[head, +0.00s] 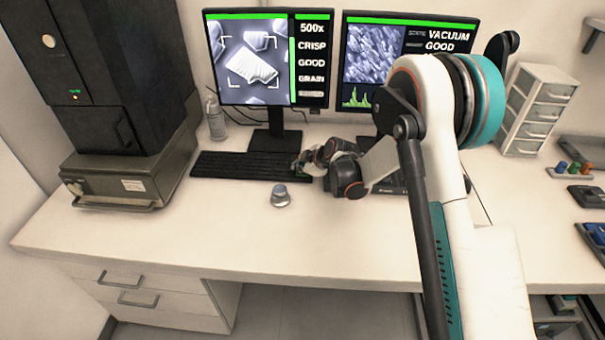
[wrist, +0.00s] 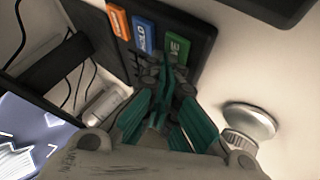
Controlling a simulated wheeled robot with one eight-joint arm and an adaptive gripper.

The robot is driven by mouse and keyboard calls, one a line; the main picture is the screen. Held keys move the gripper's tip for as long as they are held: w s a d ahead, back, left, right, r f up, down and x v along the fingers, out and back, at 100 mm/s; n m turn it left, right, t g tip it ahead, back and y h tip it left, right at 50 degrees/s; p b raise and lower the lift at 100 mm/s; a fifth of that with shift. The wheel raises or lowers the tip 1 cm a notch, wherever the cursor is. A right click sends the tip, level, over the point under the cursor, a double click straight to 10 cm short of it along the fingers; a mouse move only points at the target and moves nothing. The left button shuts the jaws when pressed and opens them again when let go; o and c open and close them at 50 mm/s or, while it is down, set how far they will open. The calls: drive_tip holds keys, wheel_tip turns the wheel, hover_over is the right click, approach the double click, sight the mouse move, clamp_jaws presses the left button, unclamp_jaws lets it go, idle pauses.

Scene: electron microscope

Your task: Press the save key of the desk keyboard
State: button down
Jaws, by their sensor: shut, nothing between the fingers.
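The black desk keyboard (head: 238,166) lies on the white desk in front of the left monitor. In the wrist view, its end (wrist: 205,42) carries an orange key (wrist: 118,20), a blue key (wrist: 144,34) and a green key (wrist: 178,46). The green key's lettering is partly hidden by my fingers; what shows looks like the end of "SAVE". My gripper (head: 302,163) is at the keyboard's right end, with its fingers closed and empty. In the wrist view, its fingertips (wrist: 172,62) overlap the green key's near edge. I cannot tell whether they touch it.
A small silver knob (head: 281,197) stands on the desk just in front of the keyboard; it also shows in the wrist view (wrist: 249,120). Two monitors (head: 268,60) stand behind, with a bottle (head: 215,118) at left. The desk front is clear.

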sight(301, 174)
idle(0.4)
drive_tip(key=shift+r+p, duration=0.3)
drive_tip(key=shift+r, duration=0.45)
drive_tip(key=shift+r, duration=0.15)
drive_tip(key=shift+r+p, duration=1.25)
drive_tip(key=shift+r, duration=1.1)
